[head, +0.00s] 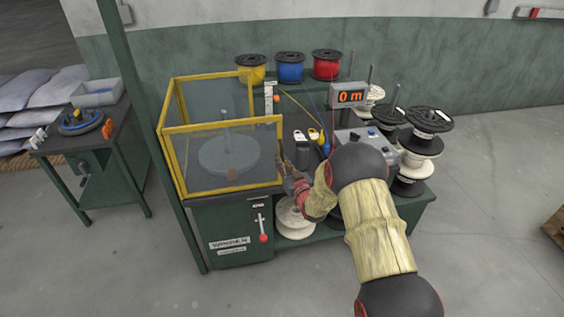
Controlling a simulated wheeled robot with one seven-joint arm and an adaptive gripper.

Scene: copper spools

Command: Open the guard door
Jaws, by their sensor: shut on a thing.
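The guard door (222,125) is the yellow-framed clear panel at the front of the winder's enclosure. It stands upright in front of the round grey turntable (215,157), which shows through it. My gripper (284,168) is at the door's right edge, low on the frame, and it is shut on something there. It looks like the door's handle or edge, but the fingertips are small and partly hidden by my wrist. I cannot tell whether the door stands slightly off its frame.
A red-knobbed lever (263,237) is on the cabinet front below. Yellow, blue and red (326,64) spools stand behind. A green post (150,130) stands left. Floor in front is clear.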

